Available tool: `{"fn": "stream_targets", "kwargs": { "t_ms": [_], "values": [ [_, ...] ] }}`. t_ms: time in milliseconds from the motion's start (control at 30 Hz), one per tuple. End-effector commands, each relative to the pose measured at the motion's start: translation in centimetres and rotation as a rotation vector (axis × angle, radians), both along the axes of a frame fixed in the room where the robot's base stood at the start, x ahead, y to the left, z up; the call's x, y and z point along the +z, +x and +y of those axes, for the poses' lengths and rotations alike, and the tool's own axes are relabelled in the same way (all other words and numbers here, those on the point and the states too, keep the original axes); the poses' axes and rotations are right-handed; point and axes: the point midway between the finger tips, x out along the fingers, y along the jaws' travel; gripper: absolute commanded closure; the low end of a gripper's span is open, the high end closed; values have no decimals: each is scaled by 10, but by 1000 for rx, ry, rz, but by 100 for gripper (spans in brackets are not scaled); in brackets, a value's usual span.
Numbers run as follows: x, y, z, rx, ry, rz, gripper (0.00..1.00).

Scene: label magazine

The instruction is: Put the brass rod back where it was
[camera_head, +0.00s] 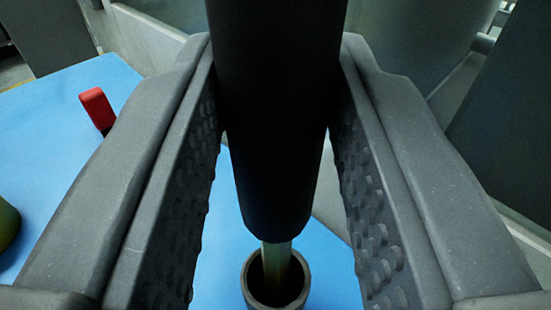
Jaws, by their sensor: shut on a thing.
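My gripper (277,110) is shut on the thick black handle of the brass rod, with a textured pad on each side of it. The handle runs from the top edge down the middle and narrows at its lower end. The pale brass rod (277,262) comes out of that end. Its lower part shows within the mouth of a dark round hollow holder (250,272) at the bottom edge. The rod's tip is hidden, and I cannot tell how deep it sits. The handle's top is out of view.
A light blue surface (60,130) lies below. A red block-like piece (97,108) stands on it at the left, and a dark olive rounded thing (7,225) is cut off at the left edge. Grey walls and large rounded grey shapes (420,40) stand behind.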

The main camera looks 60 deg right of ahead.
Motion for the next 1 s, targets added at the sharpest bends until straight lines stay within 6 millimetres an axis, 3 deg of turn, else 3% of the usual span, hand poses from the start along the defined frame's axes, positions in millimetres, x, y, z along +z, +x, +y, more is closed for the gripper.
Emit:
{"fn": "stream_targets", "kwargs": {
  "t_ms": [267,300,367,733,1000],
  "values": [
    [0,0,0,0,-1,-2,100],
    [0,0,0,0,0,-1,64],
    [0,0,0,0,-1,-2,53],
    [1,-2,3,0,0,0,53],
    [4,-23,38,3,-3,-1,53]
  ]
}}
